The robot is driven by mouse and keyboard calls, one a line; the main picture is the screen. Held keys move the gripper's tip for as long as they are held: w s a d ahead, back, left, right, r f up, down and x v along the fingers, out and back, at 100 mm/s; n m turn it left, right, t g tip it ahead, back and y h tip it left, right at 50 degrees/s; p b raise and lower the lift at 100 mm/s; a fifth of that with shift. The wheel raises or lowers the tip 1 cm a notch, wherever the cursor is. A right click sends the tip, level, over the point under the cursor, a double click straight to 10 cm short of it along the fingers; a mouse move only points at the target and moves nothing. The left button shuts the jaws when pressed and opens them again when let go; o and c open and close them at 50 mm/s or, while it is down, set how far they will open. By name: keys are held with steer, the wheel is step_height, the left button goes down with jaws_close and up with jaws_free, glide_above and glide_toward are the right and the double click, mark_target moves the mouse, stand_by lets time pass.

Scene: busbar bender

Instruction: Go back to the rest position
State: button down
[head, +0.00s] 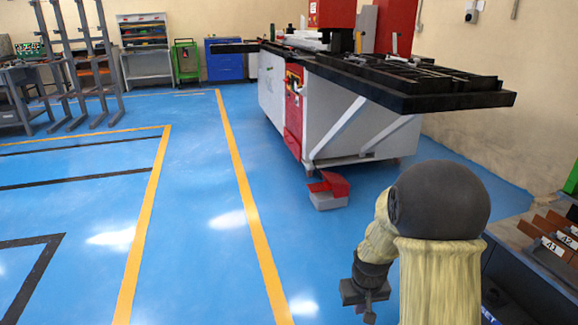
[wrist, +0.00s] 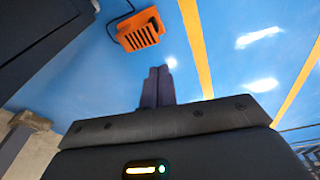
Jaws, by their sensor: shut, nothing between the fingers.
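My gripper (head: 368,314) hangs low at the end of my folded arm, in the lower right of the head view, over the blue floor. In the wrist view the gripper fingers (wrist: 157,88) are pressed together with nothing between them. The arm stands clear of the busbar bender (head: 352,120), a grey and red machine with a black top, which is farther back.
A red and grey foot pedal (head: 328,190) lies on the floor before the machine. A rack with numbered slots (head: 555,245) is close at the right. The wrist view shows an orange slotted object (wrist: 138,30) with a cable. The floor (head: 195,220) at left is clear.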

steer(key=s+a+r+m+p, duration=0.1)
steer(key=s+a+r+p, duration=0.2)
steer(key=s+r, duration=1)
step_height(320, 180, up, 36)
steer(key=p, duration=3.8)
steer(key=shift+s+d+r+t, duration=0.2)
steer(key=shift+d+r+t, duration=0.05)
steer(key=shift+t, duration=0.15)
